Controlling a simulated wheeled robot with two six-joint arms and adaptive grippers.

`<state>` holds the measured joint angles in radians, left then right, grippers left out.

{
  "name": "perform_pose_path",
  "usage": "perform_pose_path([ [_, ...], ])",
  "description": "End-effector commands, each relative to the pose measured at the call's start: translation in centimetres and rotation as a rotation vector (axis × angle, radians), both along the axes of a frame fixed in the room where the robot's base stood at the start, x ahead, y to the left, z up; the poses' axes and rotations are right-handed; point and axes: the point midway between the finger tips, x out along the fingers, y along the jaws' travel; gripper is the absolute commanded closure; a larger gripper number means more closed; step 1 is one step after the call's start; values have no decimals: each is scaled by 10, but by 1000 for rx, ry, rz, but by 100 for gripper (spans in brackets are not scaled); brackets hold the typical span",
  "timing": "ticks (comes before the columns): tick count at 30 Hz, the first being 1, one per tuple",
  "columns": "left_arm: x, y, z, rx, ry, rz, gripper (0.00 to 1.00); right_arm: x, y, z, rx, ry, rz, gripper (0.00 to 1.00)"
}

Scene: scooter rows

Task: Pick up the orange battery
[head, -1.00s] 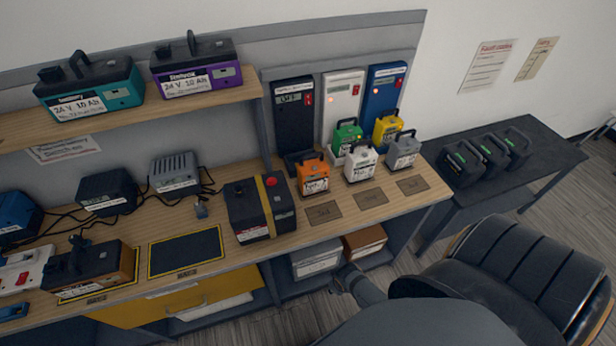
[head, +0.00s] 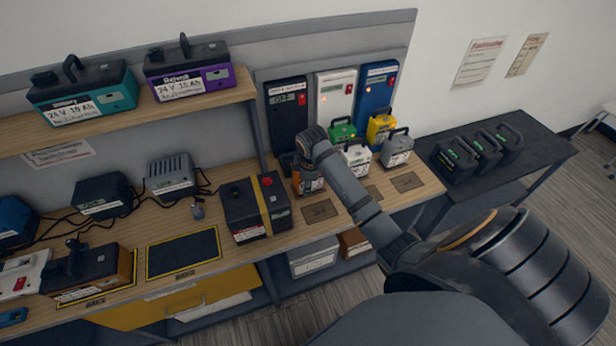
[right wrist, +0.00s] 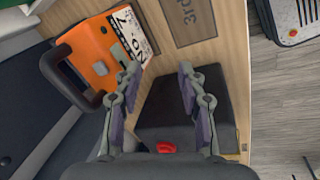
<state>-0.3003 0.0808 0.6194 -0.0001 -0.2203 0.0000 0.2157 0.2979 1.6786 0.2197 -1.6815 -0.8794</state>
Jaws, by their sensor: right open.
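The orange battery (head: 309,183) stands on the bench in the head view, partly hidden behind my right arm. In the right wrist view the orange battery (right wrist: 95,60) shows at the upper left, with a dark handle and a white label. My right gripper (right wrist: 158,72) is open and empty. In that view its left finger is close beside the battery's label side, and the battery is not between the fingers. I cannot tell whether they touch. In the head view the right gripper is hidden behind its own wrist. My left gripper is not in view.
A black battery with a yellow strap and red button (head: 257,209) stands left of the orange one. Green (head: 342,131), white (head: 355,158), yellow (head: 380,127) and grey (head: 397,148) batteries stand close by on the right. Chargers (head: 287,112) stand behind. Bare marked spots (head: 319,210) lie in front.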

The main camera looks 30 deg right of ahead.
Motion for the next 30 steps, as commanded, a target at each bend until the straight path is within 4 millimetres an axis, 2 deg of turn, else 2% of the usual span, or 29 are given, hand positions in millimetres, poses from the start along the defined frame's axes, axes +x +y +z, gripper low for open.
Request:
perform_pose_path([
  [1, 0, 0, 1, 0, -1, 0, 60, 19, -10, 28, -16, -1, 67, 60],
  [3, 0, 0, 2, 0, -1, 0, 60, 38, -22, 65, -33, 14, 184, 60],
  [6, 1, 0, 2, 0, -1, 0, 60, 55, -36, 110, -48, 33, 322, 60],
  [10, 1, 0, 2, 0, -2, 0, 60, 61, -44, 139, -53, 46, 418, 60],
  [15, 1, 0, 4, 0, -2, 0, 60, 63, -45, 142, -53, 49, 437, 60],
  [24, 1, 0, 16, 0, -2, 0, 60, 71, -47, 97, -53, 49, 435, 60],
  [30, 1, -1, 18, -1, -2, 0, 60, 73, -47, 90, -53, 49, 435, 60],
])
